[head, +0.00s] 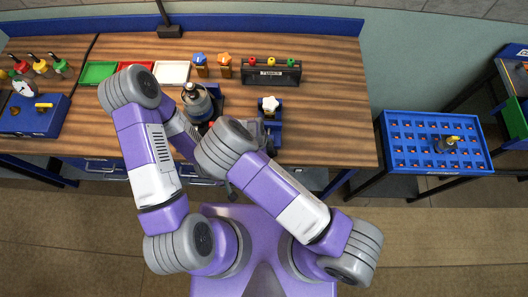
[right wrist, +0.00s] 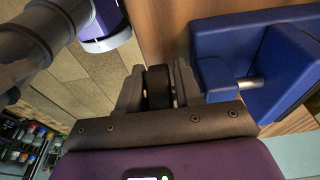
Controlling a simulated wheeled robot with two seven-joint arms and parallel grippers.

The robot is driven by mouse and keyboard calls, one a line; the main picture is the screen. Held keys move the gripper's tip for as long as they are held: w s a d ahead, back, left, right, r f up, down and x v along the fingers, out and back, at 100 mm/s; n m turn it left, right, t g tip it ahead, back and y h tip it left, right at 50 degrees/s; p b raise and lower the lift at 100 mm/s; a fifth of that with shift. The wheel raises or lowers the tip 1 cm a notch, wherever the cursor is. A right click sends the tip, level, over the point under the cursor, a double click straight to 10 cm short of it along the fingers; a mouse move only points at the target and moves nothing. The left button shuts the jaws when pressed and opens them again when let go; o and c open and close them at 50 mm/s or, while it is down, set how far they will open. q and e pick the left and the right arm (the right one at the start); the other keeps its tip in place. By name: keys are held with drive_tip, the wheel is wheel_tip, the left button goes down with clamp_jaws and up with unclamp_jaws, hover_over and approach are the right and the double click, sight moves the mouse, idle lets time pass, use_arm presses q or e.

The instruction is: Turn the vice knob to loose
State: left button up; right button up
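In the right wrist view the blue vice body (right wrist: 225,40) and a metal rod (right wrist: 250,83) show at the right. A dark round knob (right wrist: 158,86) lies in line with the rod. My right gripper (right wrist: 159,94) has its fingers on both sides of the knob, which fills the gap between them. In the head view my forearms hide this gripper and the knob. My left gripper is hidden too.
Blue scales (head: 30,122) stand at the table's left. Green, red and white trays (head: 172,72) and a black holder (head: 270,73) lie behind. A metal object (head: 196,100) stands close to my arms. A blue rack (head: 400,160) is off the table at right. The table's right part is clear.

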drive_tip(key=r, duration=0.3)
drive_tip(key=a+r, duration=0.1)
drive_tip(key=r, duration=0.3)
drive_tip(key=shift+a+r+b, duration=0.2)
drive_tip(key=shift+r+b, duration=0.05)
drive_tip(key=shift+b, duration=0.05)
idle(0.5)
